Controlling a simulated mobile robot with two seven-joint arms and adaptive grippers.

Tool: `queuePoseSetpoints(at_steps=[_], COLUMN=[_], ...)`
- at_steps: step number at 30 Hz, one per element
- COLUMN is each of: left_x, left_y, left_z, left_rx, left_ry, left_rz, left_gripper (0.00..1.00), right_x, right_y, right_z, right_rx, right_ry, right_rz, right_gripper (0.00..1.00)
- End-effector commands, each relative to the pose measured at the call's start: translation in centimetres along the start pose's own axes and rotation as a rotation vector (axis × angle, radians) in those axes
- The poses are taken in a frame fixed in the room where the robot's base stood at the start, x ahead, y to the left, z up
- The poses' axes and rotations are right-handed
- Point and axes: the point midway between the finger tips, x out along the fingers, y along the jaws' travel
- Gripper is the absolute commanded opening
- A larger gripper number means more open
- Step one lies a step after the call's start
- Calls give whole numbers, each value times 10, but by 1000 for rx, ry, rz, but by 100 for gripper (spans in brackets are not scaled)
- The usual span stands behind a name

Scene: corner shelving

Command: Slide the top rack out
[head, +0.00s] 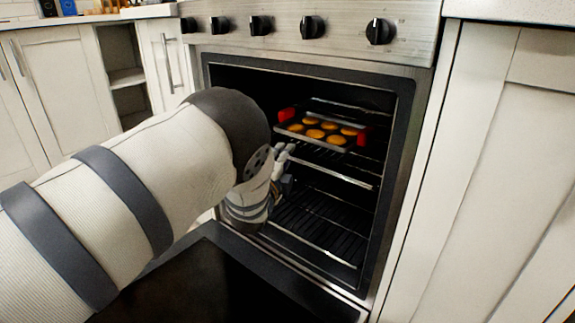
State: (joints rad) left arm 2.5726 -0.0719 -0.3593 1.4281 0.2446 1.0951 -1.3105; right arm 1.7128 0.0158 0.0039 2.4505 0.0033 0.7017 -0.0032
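The oven (400,100) stands open in the head view, its door folded down. The top rack (343,177) is inside the cavity, its front bar showing. A baking tray (340,149) with red grips at its ends and several round golden items rests at the top rack's level. My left gripper (284,163) is at the left of the oven opening, close to the left end of the top rack's front bar. My arm and wrist partly hide it, so I cannot tell whether it touches the rack or how far its fingers are apart. My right gripper is not in view.
A lower rack (320,222) sits inside the oven below. The lowered door (190,287) spreads across the bottom front. White cabinets (485,170) flank the oven closely on the right, with more cabinets (65,90) on the left. Black knobs (312,27) line the panel above.

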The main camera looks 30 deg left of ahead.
Motion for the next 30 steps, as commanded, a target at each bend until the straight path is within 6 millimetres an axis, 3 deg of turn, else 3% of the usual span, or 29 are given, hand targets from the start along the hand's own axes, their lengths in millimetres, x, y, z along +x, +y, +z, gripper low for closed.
queuePoseSetpoints(at_steps=[4, 11, 15, 16, 25, 30], left_x=[13, 14, 14, 14, 12, -2], left_y=[1, -1, -1, -1, -2, -5], left_z=[0, 0, 0, 0, 1, 7], left_rx=[0, 0, 0, 0, 0, 1], left_ry=[-1, 0, 0, 0, 0, -1], left_rz=[0, 0, 0, 0, 1, 2], left_gripper=[30, 30, 3, 0, 0, 0], right_x=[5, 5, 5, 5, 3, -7], right_y=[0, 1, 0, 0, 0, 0], right_z=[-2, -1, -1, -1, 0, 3], right_rx=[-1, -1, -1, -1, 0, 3], right_ry=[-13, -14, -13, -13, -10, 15], right_rz=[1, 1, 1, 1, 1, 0], right_gripper=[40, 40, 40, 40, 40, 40])
